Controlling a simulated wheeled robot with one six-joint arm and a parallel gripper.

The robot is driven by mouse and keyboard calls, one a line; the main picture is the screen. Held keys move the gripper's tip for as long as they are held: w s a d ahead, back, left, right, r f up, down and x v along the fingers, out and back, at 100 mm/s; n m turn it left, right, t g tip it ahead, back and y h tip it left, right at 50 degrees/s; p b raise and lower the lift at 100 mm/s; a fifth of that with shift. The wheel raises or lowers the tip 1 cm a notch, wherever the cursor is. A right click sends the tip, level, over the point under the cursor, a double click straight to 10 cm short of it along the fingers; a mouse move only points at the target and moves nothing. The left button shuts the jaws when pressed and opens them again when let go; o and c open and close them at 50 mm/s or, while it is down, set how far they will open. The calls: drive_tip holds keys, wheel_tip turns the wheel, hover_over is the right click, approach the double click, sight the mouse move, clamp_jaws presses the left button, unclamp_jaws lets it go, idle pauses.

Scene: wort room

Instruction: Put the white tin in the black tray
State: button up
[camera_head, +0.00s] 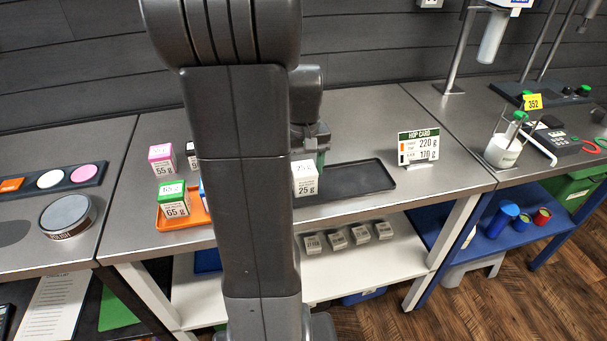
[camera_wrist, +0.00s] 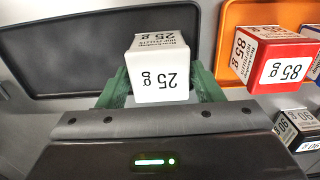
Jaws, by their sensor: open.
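The white tin (camera_head: 305,180), marked 25 g, is upright at the left end of the black tray (camera_head: 372,174) in the head view. In the wrist view the tin (camera_wrist: 160,72) sits between my gripper's two green fingers, in front of the right part of the tray (camera_wrist: 70,55). My gripper (camera_wrist: 163,88) is open, with a finger on each side of the tin. Whether the tin's base touches the tray floor is hidden. The rest of the tray is empty. My arm hides part of the bench in the head view.
An orange tray (camera_head: 167,221) holds a green-topped tin (camera_head: 174,199); a red tin (camera_wrist: 272,60) also shows there in the wrist view. A pink-topped tin (camera_head: 162,159) stands behind. A hop card (camera_head: 418,147) stands right of the black tray. Small boxes (camera_head: 336,238) line the shelf below.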

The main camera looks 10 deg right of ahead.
sight(304, 167)
wheel_tip(304, 167, up, 9)
drive_tip(key=shift+r, duration=0.1)
